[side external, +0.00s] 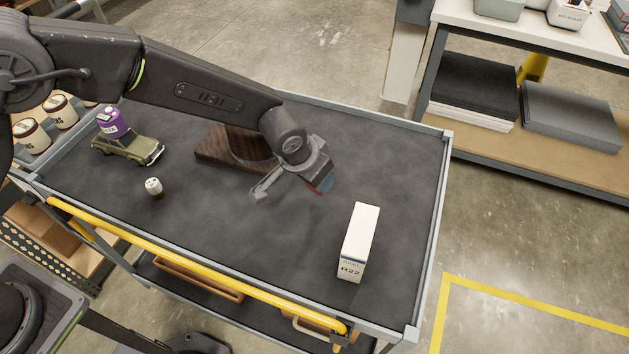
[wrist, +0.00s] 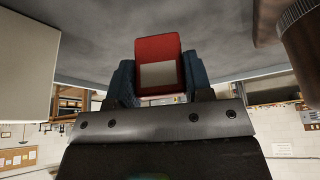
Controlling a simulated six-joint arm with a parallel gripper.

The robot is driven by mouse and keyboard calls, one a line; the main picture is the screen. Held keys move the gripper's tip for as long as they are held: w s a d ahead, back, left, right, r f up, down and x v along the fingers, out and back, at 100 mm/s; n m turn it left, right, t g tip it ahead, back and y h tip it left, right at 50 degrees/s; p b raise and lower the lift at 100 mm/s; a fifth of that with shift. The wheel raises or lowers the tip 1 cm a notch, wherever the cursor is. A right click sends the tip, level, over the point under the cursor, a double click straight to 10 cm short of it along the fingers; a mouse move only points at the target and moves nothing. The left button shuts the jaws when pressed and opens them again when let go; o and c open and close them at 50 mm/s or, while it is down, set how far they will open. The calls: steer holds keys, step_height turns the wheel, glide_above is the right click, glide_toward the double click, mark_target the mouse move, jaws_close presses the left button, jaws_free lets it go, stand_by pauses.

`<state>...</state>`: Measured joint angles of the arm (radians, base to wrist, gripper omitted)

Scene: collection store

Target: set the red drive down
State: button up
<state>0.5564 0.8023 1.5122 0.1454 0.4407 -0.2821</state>
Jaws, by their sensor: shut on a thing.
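The red drive (wrist: 158,48) is a small red block with a pale label. It sits between the blue finger pads of my gripper (wrist: 159,78) in the wrist view. In the side external view my gripper (side external: 322,184) is low over the dark cart top (side external: 230,225), right of its middle, and hides most of the drive. Only a sliver of red shows there. My gripper is shut on the drive. I cannot tell whether the drive touches the surface.
A white box (side external: 361,240) stands upright to the right. A dark wooden block (side external: 212,147) lies left of my gripper. A green toy car (side external: 128,148), a purple-labelled container (side external: 112,124) and a small white-topped bottle (side external: 154,188) are further left. The front middle of the cart top is clear.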

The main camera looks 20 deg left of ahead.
steer(key=shift+f, duration=1.2)
steer(key=shift+f, duration=0.15)
steer(key=o, duration=0.9)
steer(key=shift+o, duration=0.2)
steer(key=shift+r, duration=0.4)
steer(key=v, duration=1.1)
steer(key=shift+s+r, duration=0.2)
steer(key=shift+r, duration=0.05)
